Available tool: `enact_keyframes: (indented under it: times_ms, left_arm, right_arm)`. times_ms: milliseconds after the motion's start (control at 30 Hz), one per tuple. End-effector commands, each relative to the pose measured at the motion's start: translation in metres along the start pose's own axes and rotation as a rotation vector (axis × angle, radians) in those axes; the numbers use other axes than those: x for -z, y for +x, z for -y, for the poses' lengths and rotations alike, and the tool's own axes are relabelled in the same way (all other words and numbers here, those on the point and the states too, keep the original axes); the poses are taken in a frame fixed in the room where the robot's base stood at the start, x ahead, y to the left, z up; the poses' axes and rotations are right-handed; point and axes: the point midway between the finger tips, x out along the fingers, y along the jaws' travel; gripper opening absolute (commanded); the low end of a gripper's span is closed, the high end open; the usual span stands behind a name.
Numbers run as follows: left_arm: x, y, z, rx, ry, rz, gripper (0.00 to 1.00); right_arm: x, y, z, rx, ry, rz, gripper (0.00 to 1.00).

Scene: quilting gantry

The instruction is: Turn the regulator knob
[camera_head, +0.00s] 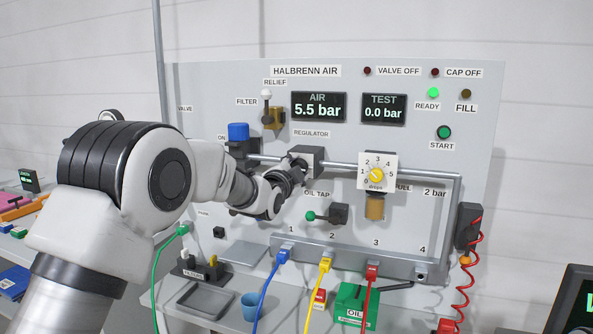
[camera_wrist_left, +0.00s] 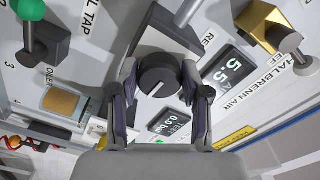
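The regulator knob (camera_wrist_left: 160,80) is round and dark with a pale pointer mark. It stands out from a dark block (camera_head: 307,158) under the REGULATOR label in the head view. My left gripper (camera_wrist_left: 159,74) has one finger on each side of the knob. The fingers are partly closed and appear to be shut on it. In the head view my left gripper (camera_head: 290,172) reaches the block from the left, and its wrist hides most of the knob. The AIR display (camera_head: 318,106) reads 5.5 bar. My right gripper is not in view.
A pipe (camera_head: 400,168) runs right from the regulator to a white dial (camera_head: 377,174). A green-ended oil tap (camera_head: 328,215) sits below the regulator. A blue-capped filter (camera_head: 238,140) is left of it, and a brass relief valve (camera_head: 273,117) is above left.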

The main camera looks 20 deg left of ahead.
Motion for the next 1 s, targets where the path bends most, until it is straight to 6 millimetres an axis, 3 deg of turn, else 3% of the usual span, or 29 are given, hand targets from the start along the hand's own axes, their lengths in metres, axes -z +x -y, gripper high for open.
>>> enact_keyframes:
  times_ms: [333,467,567,800,1000]
  left_arm:
    - [0.0,0.0,0.0,0.0,-0.001,0.0,0.7]
    - [0.0,-0.009,0.001,-0.001,-0.001,0.0,0.7]
    - [0.0,-0.027,0.001,-0.001,-0.001,0.001,0.7]
    - [0.0,-0.09,0.0,-0.002,-0.001,0.001,0.7]
    - [0.0,-0.118,-0.001,-0.001,-0.001,0.001,0.7]
  right_arm:
    - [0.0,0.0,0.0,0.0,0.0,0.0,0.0]
    - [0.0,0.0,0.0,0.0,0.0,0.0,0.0]
    - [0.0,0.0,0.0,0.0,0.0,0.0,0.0]
    - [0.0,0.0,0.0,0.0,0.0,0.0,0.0]
    - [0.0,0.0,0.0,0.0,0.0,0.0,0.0]
